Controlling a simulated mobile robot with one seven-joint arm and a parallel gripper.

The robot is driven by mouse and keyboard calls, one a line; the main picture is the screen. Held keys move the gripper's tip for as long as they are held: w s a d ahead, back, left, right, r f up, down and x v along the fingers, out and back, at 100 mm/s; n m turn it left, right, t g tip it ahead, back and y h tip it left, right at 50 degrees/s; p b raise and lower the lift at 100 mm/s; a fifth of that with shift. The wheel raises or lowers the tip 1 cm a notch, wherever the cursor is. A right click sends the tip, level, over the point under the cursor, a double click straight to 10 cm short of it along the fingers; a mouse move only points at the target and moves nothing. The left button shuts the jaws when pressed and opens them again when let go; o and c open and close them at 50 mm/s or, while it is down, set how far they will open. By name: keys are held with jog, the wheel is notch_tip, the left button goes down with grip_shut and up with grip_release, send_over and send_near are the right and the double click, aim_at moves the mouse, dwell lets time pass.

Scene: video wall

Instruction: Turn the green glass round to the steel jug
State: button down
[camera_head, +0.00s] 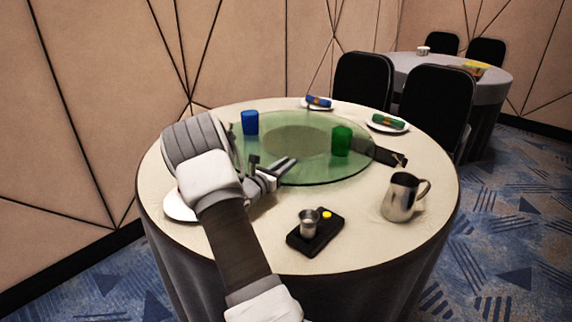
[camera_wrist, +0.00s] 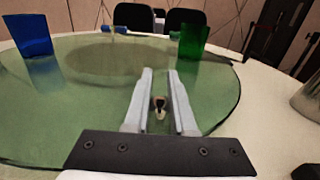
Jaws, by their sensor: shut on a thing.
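The green glass (camera_head: 341,140) stands upright on the right part of the round glass turntable (camera_head: 310,178). It also shows in the wrist view (camera_wrist: 193,42), beyond and right of my fingers. The steel jug (camera_head: 402,197) stands on the table at the right, off the turntable and apart from the green glass. Its side shows at the right edge of the wrist view (camera_wrist: 308,97). My gripper (camera_head: 291,164) is low over the turntable's near part. In the wrist view its fingers (camera_wrist: 160,72) are shut on a small knob (camera_wrist: 160,104) on the turntable.
A blue glass (camera_head: 250,122) stands on the turntable's far left. A black tray (camera_head: 325,236) with a small metal cup (camera_head: 308,224) lies at the near edge. Plates with rolled napkins (camera_head: 388,122) lie at the back. A dark item (camera_head: 398,160) lies beside the turntable's right rim.

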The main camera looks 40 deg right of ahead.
aim_at(272, 161)
dwell(0.4)
jog(key=shift+w+a+p, duration=0.1)
jog(key=shift+w+a, duration=0.3)
jog(key=shift+w, duration=0.3)
jog(key=shift+w+a+p, duration=0.1)
jog(key=shift+w+a, duration=0.3)
jog(key=shift+w, duration=0.25)
jog(key=shift+w+a+p, duration=0.1)
jog(key=shift+w+a, duration=0.3)
jog(key=shift+w, duration=0.3)
jog(key=c, duration=0.8)
grip_release()
jog(key=shift+o, duration=0.2)
jog(key=s+a+p, duration=0.1)
jog(key=a, duration=0.4)
jog(key=s+a+p, duration=0.1)
jog(key=a, duration=0.5)
jog(key=s+a+p, duration=0.1)
jog(key=a, duration=0.4)
jog(key=shift+a, duration=0.25)
jog(key=shift+s+a+p, duration=0.15)
jog(key=shift+a+p, duration=0.15)
